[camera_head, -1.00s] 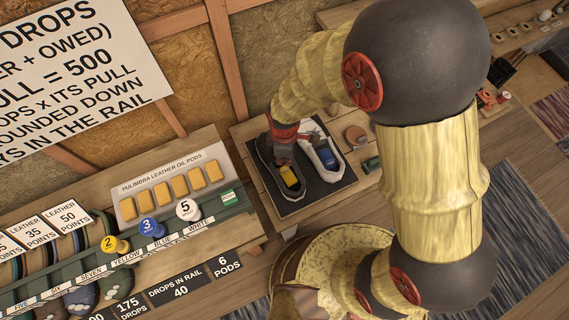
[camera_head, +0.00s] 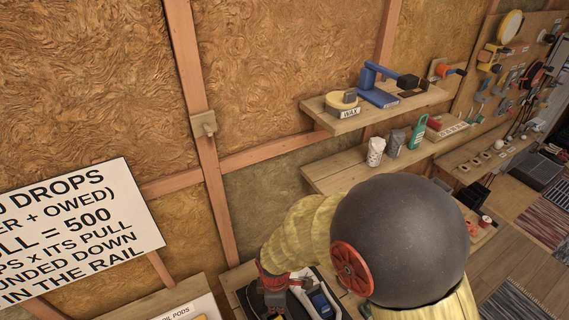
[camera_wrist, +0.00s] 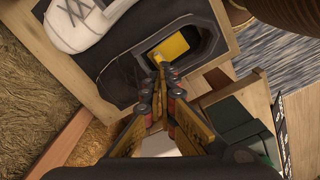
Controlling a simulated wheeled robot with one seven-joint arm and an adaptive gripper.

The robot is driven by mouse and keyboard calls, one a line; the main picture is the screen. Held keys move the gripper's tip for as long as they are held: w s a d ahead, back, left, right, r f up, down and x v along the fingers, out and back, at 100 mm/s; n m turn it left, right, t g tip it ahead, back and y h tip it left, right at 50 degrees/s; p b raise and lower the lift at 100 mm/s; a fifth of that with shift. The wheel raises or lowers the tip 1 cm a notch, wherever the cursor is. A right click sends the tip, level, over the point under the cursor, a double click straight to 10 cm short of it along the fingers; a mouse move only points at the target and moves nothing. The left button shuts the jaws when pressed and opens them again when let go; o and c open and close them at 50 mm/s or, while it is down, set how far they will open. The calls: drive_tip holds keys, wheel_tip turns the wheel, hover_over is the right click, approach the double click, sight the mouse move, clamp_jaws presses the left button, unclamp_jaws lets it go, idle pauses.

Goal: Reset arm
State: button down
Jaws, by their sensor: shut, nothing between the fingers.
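My gripper (camera_wrist: 166,74) is shut and empty in the wrist view. Its fingertips are together over the near edge of a dark shoe opening with a yellow pod (camera_wrist: 171,48) inside; I cannot tell whether they touch it. A white laced shoe (camera_wrist: 82,28) lies beside it on a dark mat (camera_wrist: 103,82). In the head view my gripper (camera_head: 273,300) is low in the picture, at the end of my bent arm, above the shoe table. A blue piece (camera_head: 322,302) shows in the shoe to its right. The dark shoe is mostly hidden there.
Wooden wall shelves (camera_head: 349,121) stand behind my arm, holding a blue clamp-like tool (camera_head: 377,90), a wax tin (camera_head: 341,101) and small containers. A rules sign (camera_head: 80,235) is at the left. A green box (camera_wrist: 240,132) is near the gripper's right.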

drive_tip(key=s+d+r+m+t, duration=0.2)
drive_tip(key=d+r+m, duration=0.7)
drive_tip(key=r, duration=0.7)
drive_tip(key=s+d+r+m+t, duration=0.3)
drive_tip(key=s+d+r+m, duration=0.2)
drive_tip(key=d+r+m, duration=0.4)
drive_tip(key=d+r, duration=0.4)
drive_tip(key=r, duration=0.3)
drive_tip(key=shift+s+d+t, duration=0.25)
drive_tip(key=shift+d+t, duration=0.05)
drive_tip(key=shift+d, duration=0.1)
drive_tip(key=shift+r, duration=0.1)
